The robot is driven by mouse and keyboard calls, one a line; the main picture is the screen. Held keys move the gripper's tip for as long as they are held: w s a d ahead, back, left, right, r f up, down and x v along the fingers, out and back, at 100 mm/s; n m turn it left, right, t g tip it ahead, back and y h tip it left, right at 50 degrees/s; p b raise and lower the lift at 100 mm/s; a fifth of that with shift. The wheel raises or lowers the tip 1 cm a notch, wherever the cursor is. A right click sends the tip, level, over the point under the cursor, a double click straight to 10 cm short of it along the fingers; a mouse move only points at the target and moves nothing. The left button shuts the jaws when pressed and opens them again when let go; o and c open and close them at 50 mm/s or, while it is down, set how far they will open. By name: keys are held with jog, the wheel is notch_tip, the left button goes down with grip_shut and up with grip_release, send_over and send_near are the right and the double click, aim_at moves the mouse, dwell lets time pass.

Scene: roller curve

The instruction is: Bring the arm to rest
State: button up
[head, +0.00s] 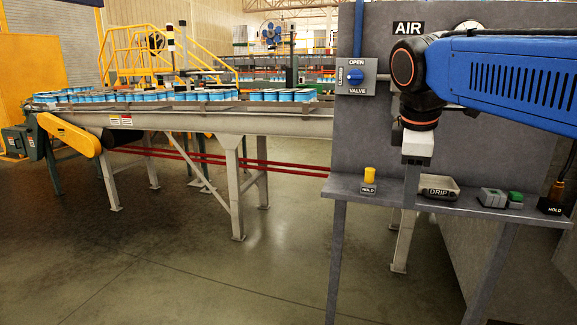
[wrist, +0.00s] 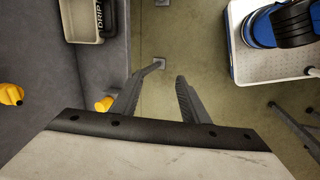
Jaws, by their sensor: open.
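My arm reaches in from the right in the head view, in front of the grey panel (head: 350,130). My gripper (head: 410,205) points down, in front of the shelf between the yellow knob and the drip tray. In the wrist view my gripper (wrist: 169,78) has its two dark fingers apart, with bare floor between them and nothing held. The shelf (wrist: 110,60) lies to the left of the fingers there.
A yellow knob (head: 369,174) on a HOLD block, a DRIP tray (head: 440,190), a green button (head: 515,197) and another HOLD block (head: 551,206) are on the shelf. A blue valve (head: 355,76) is on the panel. A can conveyor (head: 215,120) stands left; the front floor is clear.

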jog(key=s+d+f+m+t+y, duration=0.1)
jog(key=s+f+m, duration=0.5)
jog(key=f, duration=0.5)
jog(key=s+d+f+m+y, duration=0.1)
jog(key=s+d+f+m, duration=0.1)
jog(key=s+f+m, duration=0.5)
jog(key=s+f, duration=0.4)
jog(key=f, duration=0.1)
jog(key=shift+d+f+t, duration=0.2)
jog(key=shift+d+t, duration=0.05)
jog(key=shift+t, duration=0.15)
